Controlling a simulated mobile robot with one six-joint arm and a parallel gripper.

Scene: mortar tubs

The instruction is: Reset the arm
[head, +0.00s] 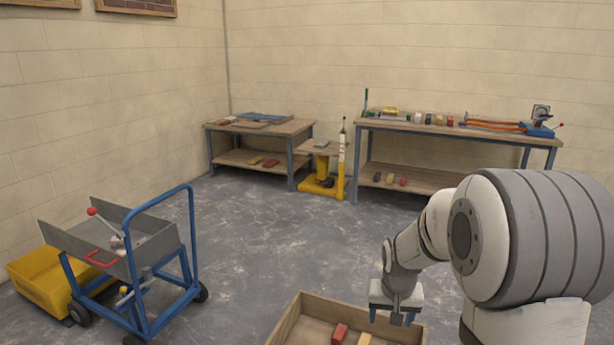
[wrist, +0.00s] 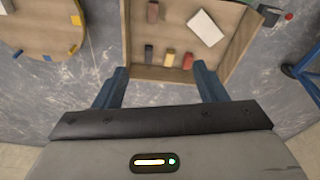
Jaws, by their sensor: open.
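My arm reaches in from the right of the head view. My gripper (head: 396,312) points down over the right part of an open wooden tray (head: 284,322) on the floor side of the view. In the wrist view my gripper (wrist: 160,70) has its two blue fingers spread wide apart, with nothing between them. The wooden tray (wrist: 180,75) lies beyond the fingertips. It holds a red block (head: 339,332), a yellow block (head: 364,339) and other small blocks, and a white block (wrist: 207,27) shows in the wrist view. The near part of the tray is cut off in the head view.
Two workbenches (head: 265,128) (head: 460,130) and a yellow stand (head: 325,188) line the back. A rounded wooden surface (wrist: 45,25) is left in the wrist view. The middle floor is clear.

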